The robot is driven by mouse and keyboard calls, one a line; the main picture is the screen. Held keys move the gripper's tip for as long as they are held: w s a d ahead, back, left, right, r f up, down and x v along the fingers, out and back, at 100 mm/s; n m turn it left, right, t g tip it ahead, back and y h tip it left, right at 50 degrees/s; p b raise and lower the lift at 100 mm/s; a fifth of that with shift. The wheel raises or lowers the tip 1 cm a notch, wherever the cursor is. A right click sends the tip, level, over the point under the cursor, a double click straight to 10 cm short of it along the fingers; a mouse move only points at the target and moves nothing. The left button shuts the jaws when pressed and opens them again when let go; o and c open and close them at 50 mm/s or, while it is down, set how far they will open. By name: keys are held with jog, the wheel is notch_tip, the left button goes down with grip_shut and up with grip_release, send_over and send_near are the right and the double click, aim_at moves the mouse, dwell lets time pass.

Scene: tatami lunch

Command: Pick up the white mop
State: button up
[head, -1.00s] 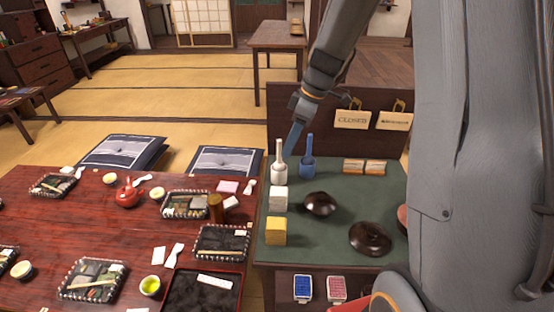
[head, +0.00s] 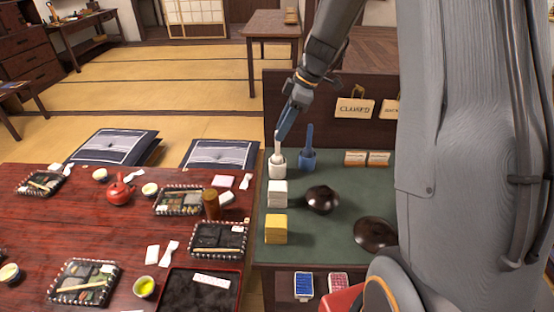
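The white mop (head: 277,158) stands upright in a white cup-like holder at the far left of the green counter top. My gripper (head: 281,135) points down at it from above, and its blue fingers overlap the top of the handle in the head view. The handle's upper end is partly hidden behind the fingers. I cannot tell whether the fingers touch the handle, or whether they are open or shut. A similar blue mop (head: 308,150) stands in a blue holder just to the right.
A white block (head: 278,193), a yellow block (head: 276,229) and two dark round lids (head: 323,199) (head: 375,233) lie nearer on the counter. A panel with a CLOSED sign (head: 355,109) rises behind. A red table (head: 130,235) with trays stands left.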

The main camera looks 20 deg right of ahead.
aim_at(277, 153)
jog(key=shift+p+x, duration=1.35)
jog(key=shift+x, duration=2.55)
grip_shut()
